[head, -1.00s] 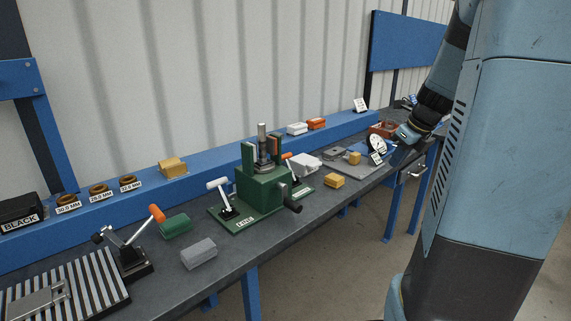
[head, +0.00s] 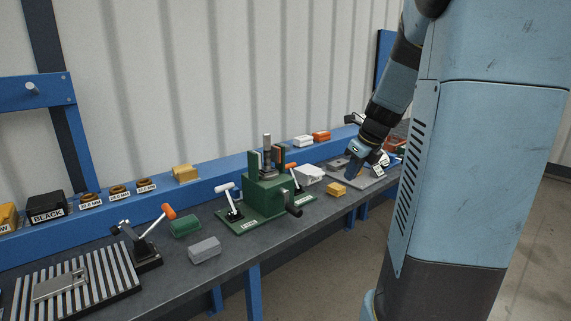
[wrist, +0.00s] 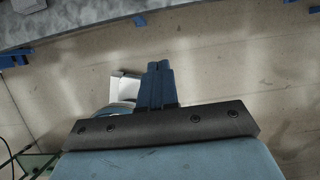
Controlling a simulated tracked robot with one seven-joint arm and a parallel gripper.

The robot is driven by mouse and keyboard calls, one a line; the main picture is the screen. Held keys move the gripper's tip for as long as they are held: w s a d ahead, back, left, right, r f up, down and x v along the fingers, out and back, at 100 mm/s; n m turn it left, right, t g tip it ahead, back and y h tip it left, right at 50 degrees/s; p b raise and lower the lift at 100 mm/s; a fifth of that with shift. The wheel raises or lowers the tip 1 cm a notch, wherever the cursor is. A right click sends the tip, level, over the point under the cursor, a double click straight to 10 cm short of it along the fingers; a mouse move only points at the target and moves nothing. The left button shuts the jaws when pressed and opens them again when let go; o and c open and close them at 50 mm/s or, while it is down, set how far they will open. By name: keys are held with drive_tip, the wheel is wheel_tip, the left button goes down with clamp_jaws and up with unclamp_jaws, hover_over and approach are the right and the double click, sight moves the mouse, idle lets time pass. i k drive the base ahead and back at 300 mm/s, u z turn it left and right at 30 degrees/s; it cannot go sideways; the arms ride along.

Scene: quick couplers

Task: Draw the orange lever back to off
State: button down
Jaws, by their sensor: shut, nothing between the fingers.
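An orange-tipped lever (head: 168,211) stands tilted on a black clamp base beside the striped plate at the left of the bench in the head view. A second orange-tipped lever (head: 292,166) is at the right side of the green fixture (head: 265,190), partly hidden by it. I cannot tell which one the task means. My gripper (head: 352,173) is over the bench to the right of the green fixture, apart from both levers. Its blue fingers (wrist: 160,84) are together and empty in the wrist view, which shows no lever.
A white-handled lever (head: 225,190) stands at the fixture's left. Green (head: 186,227), grey (head: 205,250) and yellow (head: 337,190) blocks lie along the bench. A blue rail (head: 215,185) runs behind. The wrist view shows mostly floor (wrist: 240,70), with the bench edge (wrist: 80,30) at the top.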

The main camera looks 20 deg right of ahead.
sight(289, 167)
drive_tip(key=u, duration=0.1)
drive_tip(key=i, duration=1)
drive_tip(key=z, duration=0.1)
